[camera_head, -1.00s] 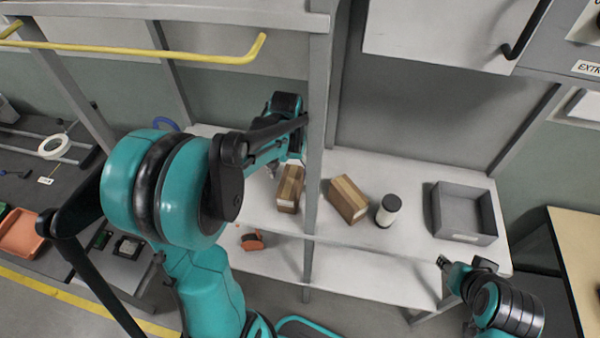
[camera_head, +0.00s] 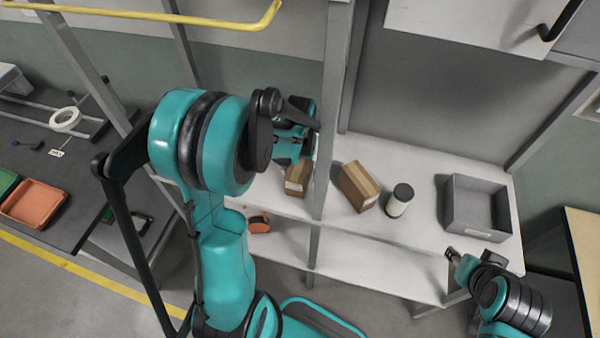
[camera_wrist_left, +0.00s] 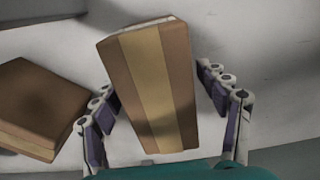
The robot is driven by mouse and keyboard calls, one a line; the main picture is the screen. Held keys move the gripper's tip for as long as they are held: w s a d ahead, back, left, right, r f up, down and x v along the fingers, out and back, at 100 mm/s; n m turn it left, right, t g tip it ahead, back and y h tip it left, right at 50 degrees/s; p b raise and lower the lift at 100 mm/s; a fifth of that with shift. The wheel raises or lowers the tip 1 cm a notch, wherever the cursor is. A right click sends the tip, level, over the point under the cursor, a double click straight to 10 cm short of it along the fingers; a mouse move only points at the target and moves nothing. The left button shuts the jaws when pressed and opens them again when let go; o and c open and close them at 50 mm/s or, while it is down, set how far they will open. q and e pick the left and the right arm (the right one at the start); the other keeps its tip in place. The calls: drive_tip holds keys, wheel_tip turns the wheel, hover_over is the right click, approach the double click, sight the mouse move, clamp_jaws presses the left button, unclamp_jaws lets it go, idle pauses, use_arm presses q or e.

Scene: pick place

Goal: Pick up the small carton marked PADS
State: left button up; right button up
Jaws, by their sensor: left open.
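Two brown cartons with tan tape stand on the white shelf. One carton (camera_head: 298,178) is left of the grey post, under my left gripper; a label shows on its front, too small to read. The other carton (camera_head: 358,187) is right of the post. In the left wrist view, a taped carton (camera_wrist_left: 152,85) lies between the open fingers of my left gripper (camera_wrist_left: 165,105), with gaps on both sides. Another carton (camera_wrist_left: 40,105) is at the left there. I cannot read PADS on any. My right gripper (camera_head: 452,254) is at the shelf's right front edge; its jaws are too small to judge.
A dark-capped white canister (camera_head: 399,202) and a grey open bin (camera_head: 478,235) stand right of the cartons. A grey upright post (camera_head: 328,130) rises beside the left carton. An orange object (camera_head: 258,223) lies on the lower shelf (camera_head: 360,266).

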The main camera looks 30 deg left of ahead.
use_arm(q)
drive_tip(key=c, duration=1.4)
